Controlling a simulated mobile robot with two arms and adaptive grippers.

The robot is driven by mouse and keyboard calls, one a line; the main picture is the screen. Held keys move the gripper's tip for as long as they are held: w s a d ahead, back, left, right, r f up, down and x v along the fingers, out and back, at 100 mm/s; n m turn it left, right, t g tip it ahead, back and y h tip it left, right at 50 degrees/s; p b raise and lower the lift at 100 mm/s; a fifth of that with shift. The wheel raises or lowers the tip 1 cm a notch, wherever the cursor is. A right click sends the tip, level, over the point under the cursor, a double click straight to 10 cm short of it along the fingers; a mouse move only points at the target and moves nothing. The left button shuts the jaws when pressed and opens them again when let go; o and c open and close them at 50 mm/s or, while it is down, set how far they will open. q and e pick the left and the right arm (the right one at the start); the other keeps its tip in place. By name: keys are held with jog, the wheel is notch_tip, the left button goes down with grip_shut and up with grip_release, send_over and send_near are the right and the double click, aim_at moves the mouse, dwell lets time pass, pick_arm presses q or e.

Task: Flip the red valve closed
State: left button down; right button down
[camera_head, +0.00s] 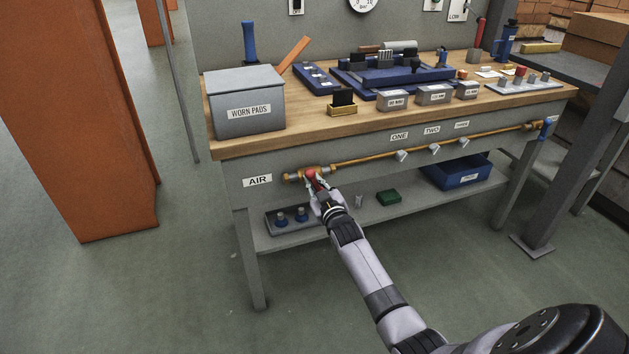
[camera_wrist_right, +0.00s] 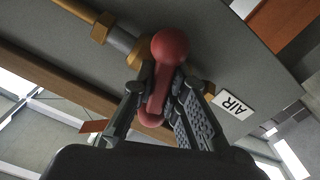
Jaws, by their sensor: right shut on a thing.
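The red valve (camera_head: 311,174) sits at the left end of a brass pipe on the front of the workbench, beside the AIR label (camera_head: 257,181). In the right wrist view its red handle (camera_wrist_right: 170,47) has a round ball end and a bar running down between my fingers. My right gripper (camera_head: 318,183) is at the valve, and in the wrist view its fingers (camera_wrist_right: 165,98) are shut on the handle bar. The grey and brass valve body is partly hidden behind the handle. My left gripper is not in view.
The brass pipe (camera_head: 375,157) runs right along the bench front, with small grey fittings under labels ONE, TWO and THREE. An orange post (camera_head: 75,120) stands left; the floor in front is clear.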

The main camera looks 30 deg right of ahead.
jog(key=shift+m+p, duration=0.4)
jog(key=shift+m, duration=0.7)
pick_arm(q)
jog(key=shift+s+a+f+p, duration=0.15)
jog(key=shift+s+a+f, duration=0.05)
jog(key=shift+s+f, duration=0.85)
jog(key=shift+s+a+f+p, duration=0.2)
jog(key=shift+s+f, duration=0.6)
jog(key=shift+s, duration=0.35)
pick_arm(e)
jog(key=shift+m, duration=1.1)
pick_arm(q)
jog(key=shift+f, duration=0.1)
pick_arm(e)
jog(key=c, duration=1.6)
grip_release()
jog(key=v, duration=1.2)
